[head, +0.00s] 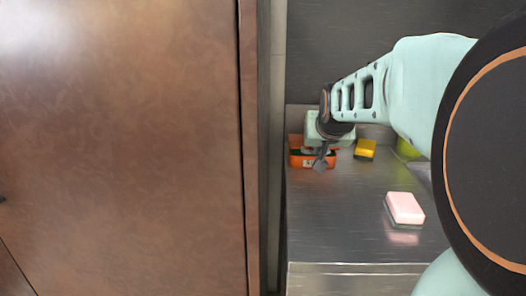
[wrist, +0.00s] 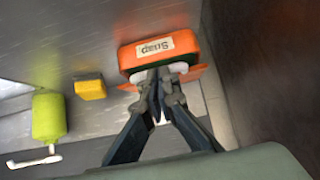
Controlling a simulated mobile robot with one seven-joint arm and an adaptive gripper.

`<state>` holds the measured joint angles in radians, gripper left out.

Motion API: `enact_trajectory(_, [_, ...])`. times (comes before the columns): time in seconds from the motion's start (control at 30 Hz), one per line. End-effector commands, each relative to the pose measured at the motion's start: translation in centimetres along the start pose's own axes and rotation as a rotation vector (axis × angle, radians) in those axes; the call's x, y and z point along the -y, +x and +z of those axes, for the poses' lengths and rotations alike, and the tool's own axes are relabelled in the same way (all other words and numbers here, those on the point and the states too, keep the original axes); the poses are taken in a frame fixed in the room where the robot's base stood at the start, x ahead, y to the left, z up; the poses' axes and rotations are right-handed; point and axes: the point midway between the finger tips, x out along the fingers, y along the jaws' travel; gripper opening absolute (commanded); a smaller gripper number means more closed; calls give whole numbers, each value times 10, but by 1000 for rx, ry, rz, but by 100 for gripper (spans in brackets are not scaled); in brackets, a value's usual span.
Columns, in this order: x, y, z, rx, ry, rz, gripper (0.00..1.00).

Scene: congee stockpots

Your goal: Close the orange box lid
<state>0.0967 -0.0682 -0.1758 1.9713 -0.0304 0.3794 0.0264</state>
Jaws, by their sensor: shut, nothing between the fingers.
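In the head view the orange box (head: 299,160) sits at the far left of the steel counter, partly covered by my gripper (head: 321,163). In the wrist view my gripper (wrist: 160,76) is shut and empty, its fingertips at the box's opening; contact is unclear.
A yellow sponge (head: 365,149) lies right of the box, and a green rounded container (wrist: 49,116) stands farther along. A pink sponge (head: 405,208) lies nearer the counter's front. A brown panel (head: 120,150) fills the left of the head view. The counter's front middle is clear.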

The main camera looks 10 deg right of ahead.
Motion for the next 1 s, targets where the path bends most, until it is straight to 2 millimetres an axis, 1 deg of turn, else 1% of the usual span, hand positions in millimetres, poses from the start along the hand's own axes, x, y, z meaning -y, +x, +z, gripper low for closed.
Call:
enact_trajectory(0.03, [0,5,5,0,0,0,0])
enact_trajectory(0.33, [0,12,13,1,0,0,0])
enact_trajectory(1.0, [0,14,16,2,1,0,0])
